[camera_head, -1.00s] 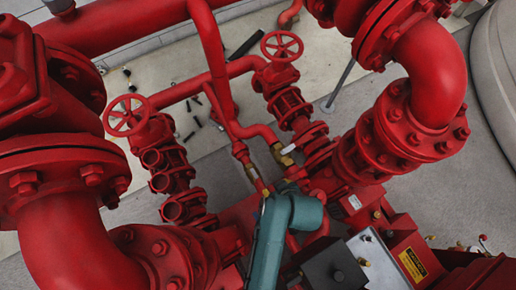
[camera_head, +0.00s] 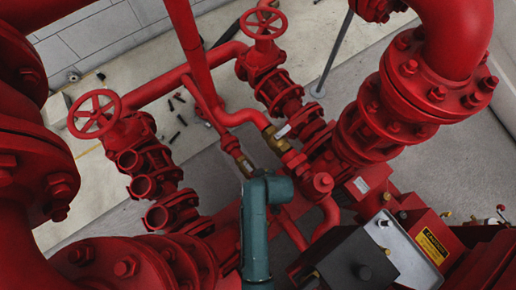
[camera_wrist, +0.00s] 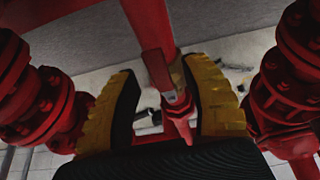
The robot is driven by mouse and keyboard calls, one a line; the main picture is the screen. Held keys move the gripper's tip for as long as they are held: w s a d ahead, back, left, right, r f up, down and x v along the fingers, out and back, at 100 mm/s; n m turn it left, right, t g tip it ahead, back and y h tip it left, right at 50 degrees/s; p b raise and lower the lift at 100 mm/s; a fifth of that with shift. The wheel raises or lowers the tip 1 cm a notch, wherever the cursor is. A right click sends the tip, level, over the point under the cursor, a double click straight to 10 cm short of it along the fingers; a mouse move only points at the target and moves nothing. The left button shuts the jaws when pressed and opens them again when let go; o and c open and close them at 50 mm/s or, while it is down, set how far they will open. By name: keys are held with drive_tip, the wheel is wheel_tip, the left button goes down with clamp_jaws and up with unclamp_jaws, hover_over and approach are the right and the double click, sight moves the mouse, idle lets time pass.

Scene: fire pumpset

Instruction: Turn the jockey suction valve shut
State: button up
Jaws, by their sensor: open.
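Two red handwheel valves show in the head view: the left handwheel (camera_head: 94,114) and the upper middle handwheel (camera_head: 263,23). A small brass valve with a pale lever (camera_head: 275,138) sits on the thin red pipe between them and the pump. A second small brass fitting (camera_head: 246,166) is lower on the thin piping. I cannot tell which one is the jockey suction valve. In the wrist view my gripper (camera_wrist: 165,105) is open, with yellow and black fingers spread either side of a red pipe with a small metal fitting (camera_wrist: 177,94). Contact is not visible. The head view hides the gripper.
Large red flanged pipes stand at left and right (camera_head: 425,85). A dark box (camera_head: 345,262) and a red unit with a yellow label (camera_head: 432,247) are at lower right. Small dark loose parts (camera_head: 180,120) lie on the pale floor behind. A thin grey post (camera_head: 333,55) rises behind.

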drive_tip(key=shift+f, duration=0.1)
clamp_jaws()
drive_tip(key=shift+s+a+p, duration=0.1)
drive_tip(key=shift+s+p, duration=0.05)
drive_tip(key=shift+p, duration=0.25)
